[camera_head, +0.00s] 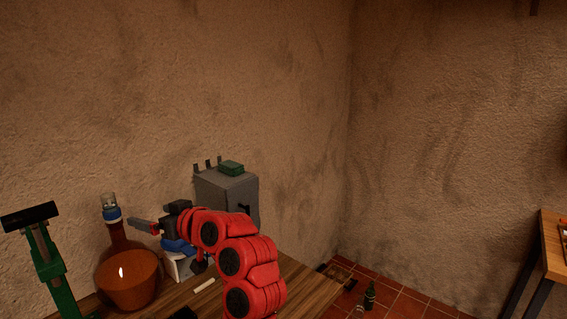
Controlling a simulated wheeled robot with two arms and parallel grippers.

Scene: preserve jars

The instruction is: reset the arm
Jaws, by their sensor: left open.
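My left arm is red with black joints and rises over the wooden table from the bottom middle. My left gripper (148,227) points left at the far end of that arm, close to the neck of an amber flask (128,280) in this view. Its jaws are small and partly overlapped here; it reads as open with nothing seen between them. I cannot tell whether it touches the flask. My right gripper is out of view.
A grey box (226,196) with a green block (231,168) on top stands behind my arm. A green stand (48,262) is at the left. The wooden table (308,284) has a small white stick (204,285). A dark bottle (370,296) stands on the tiled floor; another table (551,245) is right.

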